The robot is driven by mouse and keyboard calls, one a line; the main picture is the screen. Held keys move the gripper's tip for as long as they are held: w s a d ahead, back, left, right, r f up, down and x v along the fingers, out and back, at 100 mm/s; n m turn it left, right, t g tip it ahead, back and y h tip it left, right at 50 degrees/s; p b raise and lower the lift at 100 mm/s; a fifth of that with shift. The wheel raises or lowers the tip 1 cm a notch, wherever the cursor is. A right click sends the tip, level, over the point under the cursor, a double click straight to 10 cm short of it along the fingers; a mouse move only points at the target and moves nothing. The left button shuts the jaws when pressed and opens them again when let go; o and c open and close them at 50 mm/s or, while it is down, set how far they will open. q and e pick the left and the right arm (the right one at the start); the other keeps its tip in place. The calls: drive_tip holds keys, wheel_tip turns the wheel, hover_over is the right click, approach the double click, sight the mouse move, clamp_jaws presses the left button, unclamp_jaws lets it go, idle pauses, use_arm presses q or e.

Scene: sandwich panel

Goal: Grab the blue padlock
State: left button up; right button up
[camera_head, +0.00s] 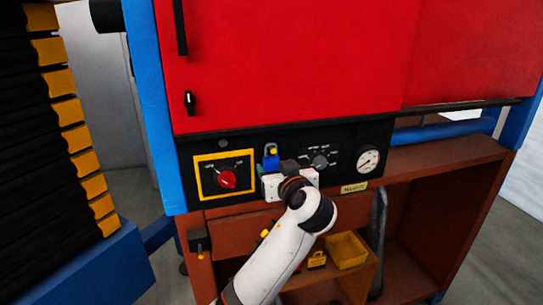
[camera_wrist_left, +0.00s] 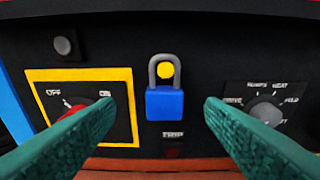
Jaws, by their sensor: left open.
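The blue padlock (camera_wrist_left: 164,104) hangs on the black control panel in the left wrist view, its grey shackle around a yellow round part. It also shows in the head view (camera_head: 270,162), just left of my gripper. My left gripper (camera_wrist_left: 159,108) is open, with one green finger to each side of the padlock in the wrist view. Neither finger appears to touch it. In the head view the left gripper (camera_head: 285,172) is close in front of the panel, its fingers partly hidden by the wrist. My right gripper is not in view.
Left of the padlock is a red rotary switch (camera_head: 227,179) on a yellow-framed plate. To the right are a selector knob (camera_head: 320,162) and a round gauge (camera_head: 368,159). Below, a brown shelf unit holds a yellow bin (camera_head: 347,250) and a small yellow padlock-like item (camera_head: 317,260).

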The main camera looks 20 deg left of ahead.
sight(272, 161)
use_arm(q)
drive_tip(key=shift+w+a+p, duration=0.2)
drive_tip(key=shift+w+p, duration=0.15)
drive_tip(key=shift+w, duration=0.1)
drive_tip(key=p+x, duration=0.2)
drive_tip(key=x, duration=0.2)
drive_tip(key=shift+w+a+f, duration=0.1)
drive_tip(key=shift+w+f, duration=0.1)
drive_tip(key=shift+w, duration=0.15)
drive_tip(key=shift+c, duration=1.1)
drive_tip(key=c, duration=0.9)
